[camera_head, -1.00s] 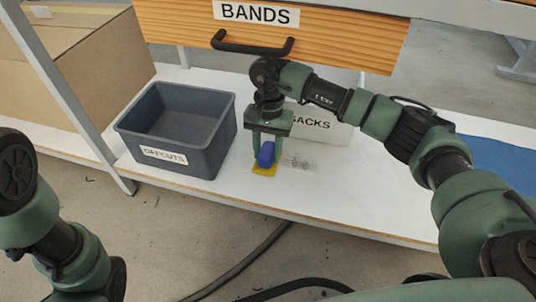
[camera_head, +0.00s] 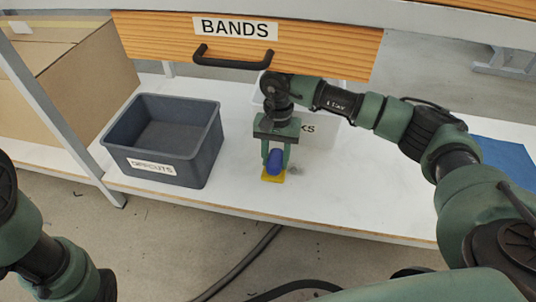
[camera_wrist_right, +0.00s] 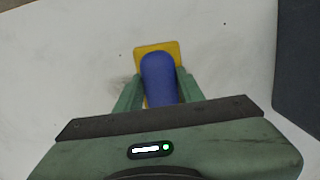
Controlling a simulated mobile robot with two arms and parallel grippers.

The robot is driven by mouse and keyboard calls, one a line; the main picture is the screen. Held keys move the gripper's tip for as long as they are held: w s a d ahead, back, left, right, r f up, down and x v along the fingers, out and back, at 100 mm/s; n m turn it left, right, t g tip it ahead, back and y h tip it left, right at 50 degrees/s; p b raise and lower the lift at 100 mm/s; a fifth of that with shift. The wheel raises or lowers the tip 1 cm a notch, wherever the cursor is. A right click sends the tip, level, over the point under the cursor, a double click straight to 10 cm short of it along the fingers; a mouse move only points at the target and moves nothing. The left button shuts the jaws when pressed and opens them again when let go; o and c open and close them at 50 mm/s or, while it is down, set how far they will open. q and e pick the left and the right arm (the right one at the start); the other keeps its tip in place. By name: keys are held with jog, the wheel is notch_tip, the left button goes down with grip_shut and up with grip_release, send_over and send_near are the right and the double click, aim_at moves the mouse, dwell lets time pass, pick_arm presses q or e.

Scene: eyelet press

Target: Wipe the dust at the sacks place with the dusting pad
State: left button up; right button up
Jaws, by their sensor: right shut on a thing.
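The dusting pad has a blue handle (camera_head: 275,160) and a yellow base (camera_head: 273,179). It also shows in the right wrist view (camera_wrist_right: 158,72). My right gripper (camera_head: 276,168) is shut on the handle from above, with the yellow base low at the white shelf. Grey dust (camera_head: 295,170) lies just right of the pad, partly hidden by pad and gripper; a smudge (camera_wrist_right: 124,88) shows beside the pad in the wrist view. A pale bin with the SACKS label (camera_head: 308,129) stands behind my right arm, its label partly covered. My left gripper is out of view.
A grey OFFCUTS bin (camera_head: 150,150) stands left of the pad. The BANDS drawer (camera_head: 330,45) with its black handle hangs above. A blue sheet (camera_head: 505,160) lies on the shelf (camera_head: 350,205) at the right. The shelf front is clear.

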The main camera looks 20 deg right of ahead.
jog(key=shift+s+d+p, duration=0.3)
jog(key=shift+s+d, duration=0.35)
jog(key=shift+d, duration=0.3)
jog(key=shift+s+d+p, duration=0.25)
jog(key=shift+s+d, duration=0.4)
jog(key=shift+d, duration=0.3)
jog(key=shift+s+d+f+p, duration=0.15)
jog(key=shift+s+d, duration=0.45)
jog(key=shift+d, duration=0.3)
jog(key=shift+s+d+p, duration=0.15)
jog(key=shift+s+d, duration=0.45)
jog(key=shift+d, duration=0.25)
notch_tip(320, 180, up, 5)
jog(key=p, duration=0.4)
jog(key=shift+w+r+p, duration=0.1)
jog(key=shift+r+p, duration=0.2)
jog(key=shift+r, duration=0.25)
